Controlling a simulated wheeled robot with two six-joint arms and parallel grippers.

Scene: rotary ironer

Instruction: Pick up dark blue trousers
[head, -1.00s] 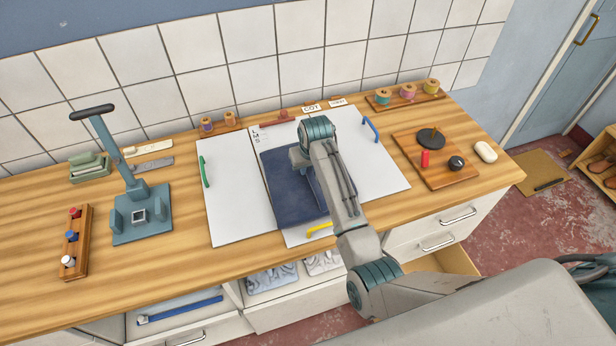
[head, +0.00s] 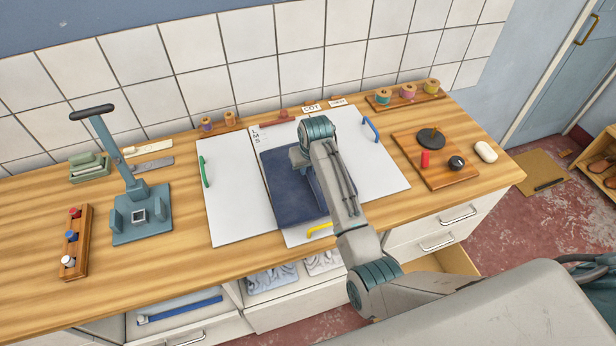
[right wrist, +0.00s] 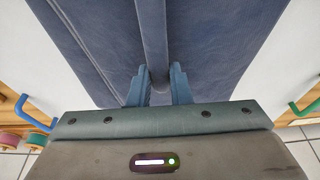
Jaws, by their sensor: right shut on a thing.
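The dark blue trousers (head: 294,188) lie folded flat on a white board (head: 287,145) on the wooden worktop. My right arm reaches over their right side, and its wrist hides part of them in the head view. In the right wrist view, the trousers (right wrist: 210,35) fill the middle. My right gripper (right wrist: 160,80) is shut on a raised fold of the trousers, which runs up between its two fingers. The fingertips are hidden from the head view. My left gripper is not in view.
A grey-blue press stand (head: 140,205) and a rack with small bottles (head: 72,240) stand at the left. A wooden board with a red peg and dark knobs (head: 436,160) lies at the right. Thread spools (head: 408,91) stand at the back. Bare worktop shows at front left.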

